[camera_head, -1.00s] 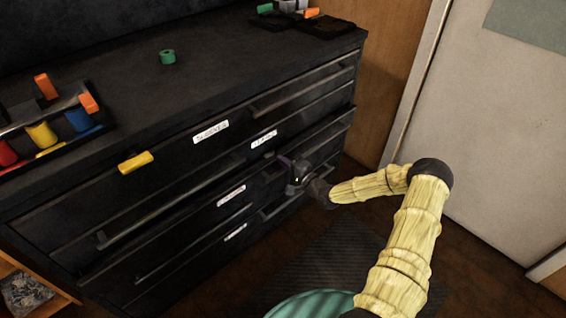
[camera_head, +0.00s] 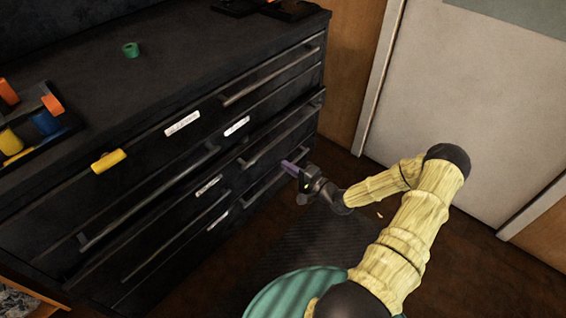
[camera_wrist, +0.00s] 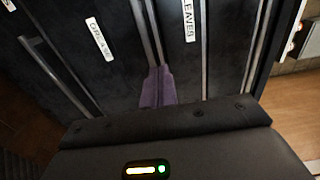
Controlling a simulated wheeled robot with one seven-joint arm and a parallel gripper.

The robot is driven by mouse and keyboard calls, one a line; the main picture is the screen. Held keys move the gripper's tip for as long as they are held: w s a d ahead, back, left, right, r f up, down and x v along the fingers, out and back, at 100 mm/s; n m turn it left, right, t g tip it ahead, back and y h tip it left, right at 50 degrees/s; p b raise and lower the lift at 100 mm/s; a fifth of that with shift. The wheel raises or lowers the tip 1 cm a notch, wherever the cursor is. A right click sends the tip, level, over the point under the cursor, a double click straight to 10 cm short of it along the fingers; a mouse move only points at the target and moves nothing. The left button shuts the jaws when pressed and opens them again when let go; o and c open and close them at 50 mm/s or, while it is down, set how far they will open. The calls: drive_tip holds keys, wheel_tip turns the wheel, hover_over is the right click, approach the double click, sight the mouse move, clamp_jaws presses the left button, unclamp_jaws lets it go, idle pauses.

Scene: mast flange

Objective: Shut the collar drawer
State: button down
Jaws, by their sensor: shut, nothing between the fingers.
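The dark cabinet (camera_head: 150,150) has several stacked drawers with bar handles and white labels. An upper label (camera_head: 182,123), a second label (camera_head: 237,126) and lower labels (camera_head: 208,186) are too small to read in the head view. My gripper (camera_head: 289,168) has purple fingers, shut and empty, in front of the lower right drawer fronts. The fingers (camera_wrist: 158,87) point at the fronts; contact is unclear.
A pale door (camera_head: 460,110) stands to the right. Dark floor lies open before the cabinet.

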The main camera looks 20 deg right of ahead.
drive_tip(key=c, duration=1.5)
unclamp_jaws()
drive_tip(key=shift+a, duration=0.2)
drive_tip(key=shift+o, duration=0.3)
drive_tip(key=shift+a+f+n+g, duration=0.2)
drive_tip(key=shift+a+n+g, duration=0.05)
drive_tip(key=shift+n+g, duration=0.25)
drive_tip(key=s+a+r+n+g+h, duration=0.3)
drive_tip(key=s+r+n+g+h, duration=0.1)
drive_tip(key=s+r, duration=0.5)
drive_tip(key=s+a+r+n+g+h, duration=0.4)
drive_tip(key=s+r+n+g, duration=0.3)
drive_tip(key=s, duration=0.5)
wheel_tip(320, 180, up, 2)
drive_tip(key=shift+a+g+h, duration=0.15)
drive_tip(key=shift+g+h, duration=0.35)
